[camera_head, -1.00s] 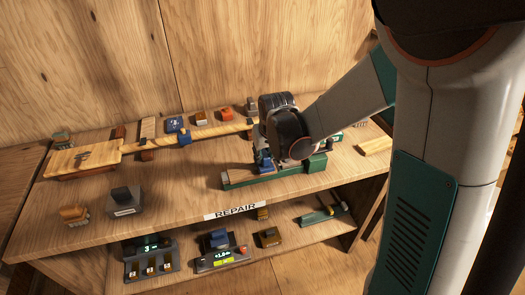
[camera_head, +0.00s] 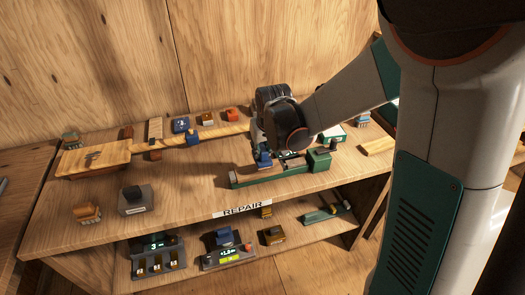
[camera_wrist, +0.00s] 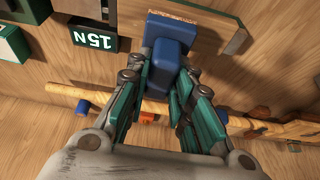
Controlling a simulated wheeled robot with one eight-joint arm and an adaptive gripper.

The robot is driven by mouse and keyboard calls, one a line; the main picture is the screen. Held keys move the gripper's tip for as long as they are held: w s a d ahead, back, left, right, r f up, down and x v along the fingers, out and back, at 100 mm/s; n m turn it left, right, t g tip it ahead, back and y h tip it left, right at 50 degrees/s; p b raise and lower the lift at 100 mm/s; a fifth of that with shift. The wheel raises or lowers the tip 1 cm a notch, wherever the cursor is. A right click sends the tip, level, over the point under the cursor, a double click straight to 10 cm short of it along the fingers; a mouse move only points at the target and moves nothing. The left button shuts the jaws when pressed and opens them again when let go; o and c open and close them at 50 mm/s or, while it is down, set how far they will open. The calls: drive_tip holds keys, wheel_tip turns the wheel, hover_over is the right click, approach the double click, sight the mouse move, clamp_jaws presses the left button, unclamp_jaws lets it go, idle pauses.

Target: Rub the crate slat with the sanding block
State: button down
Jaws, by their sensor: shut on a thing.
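My gripper (camera_wrist: 163,72) is shut on a blue sanding block (camera_wrist: 171,45), gripped by its raised middle. A thin brown strip shows along the block's edge. The block also shows in the head view (camera_head: 264,160), at my gripper (camera_head: 260,148). The crate slat (camera_wrist: 210,28), a pale wooden strip, lies partly under the block in the wrist view. The slat sits in a green clamp fixture (camera_head: 248,181) on the bench; the block and gripper hide part of it. I cannot tell whether block and slat touch.
A dark "15N" display (camera_wrist: 95,40) stands beside the slat. Behind the fixture lies a long wooden oar (camera_head: 222,132) with a blue clamp (camera_head: 193,137). A grey block (camera_head: 135,201) and a brush (camera_head: 87,212) are at left.

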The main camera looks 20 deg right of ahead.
sight(262, 147)
drive_tip(key=shift+r+p, duration=1.35)
drive_tip(key=shift+r, duration=0.9)
